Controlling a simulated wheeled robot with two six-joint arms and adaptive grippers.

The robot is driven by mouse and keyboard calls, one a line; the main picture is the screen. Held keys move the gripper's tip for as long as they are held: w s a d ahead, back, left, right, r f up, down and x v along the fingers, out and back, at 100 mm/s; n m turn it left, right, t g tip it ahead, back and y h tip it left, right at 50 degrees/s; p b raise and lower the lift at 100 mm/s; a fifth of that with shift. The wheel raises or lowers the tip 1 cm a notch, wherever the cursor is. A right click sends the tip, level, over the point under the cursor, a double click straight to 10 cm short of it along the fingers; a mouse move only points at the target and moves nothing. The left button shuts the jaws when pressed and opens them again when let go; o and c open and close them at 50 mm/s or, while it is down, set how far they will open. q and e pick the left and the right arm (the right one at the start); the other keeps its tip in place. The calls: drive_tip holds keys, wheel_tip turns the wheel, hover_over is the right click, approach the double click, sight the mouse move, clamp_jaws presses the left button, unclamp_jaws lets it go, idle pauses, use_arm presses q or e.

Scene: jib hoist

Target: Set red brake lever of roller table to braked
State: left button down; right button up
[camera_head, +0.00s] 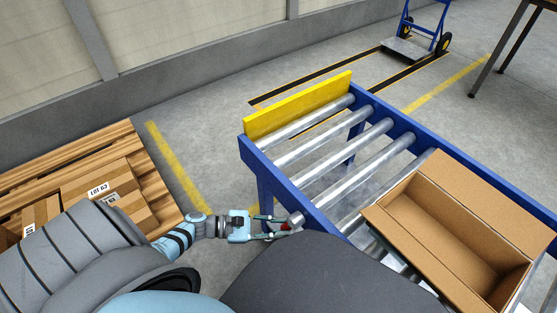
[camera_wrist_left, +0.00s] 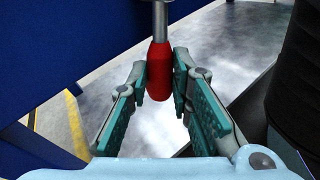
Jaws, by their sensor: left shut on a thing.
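The roller table (camera_head: 309,208) has a blue frame, metal rollers and a yellow end stop (camera_head: 298,106). Its red brake lever (camera_wrist_left: 159,70) hangs down on a metal rod in the left wrist view, with the red grip between my left fingers. In the head view a small red part of the lever (camera_head: 285,226) shows at the table's near side. My left gripper (camera_head: 284,226) is shut on the red grip; it also shows in the left wrist view (camera_wrist_left: 160,88). The lever's pivot is hidden. My right gripper is not in view.
An open cardboard box (camera_head: 440,235) stands on the rollers at the right. A wooden pallet (camera_head: 88,158) with cartons (camera_head: 95,190) lies at the left. A blue hand truck (camera_head: 415,45) and a table (camera_head: 497,45) stand farther back. Floor beyond the yellow stop is clear.

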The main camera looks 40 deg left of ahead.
use_arm(q)
drive_tip(key=c, duration=1.4)
unclamp_jaws()
drive_tip(key=shift+c, duration=0.2)
drive_tip(key=v, duration=1.2)
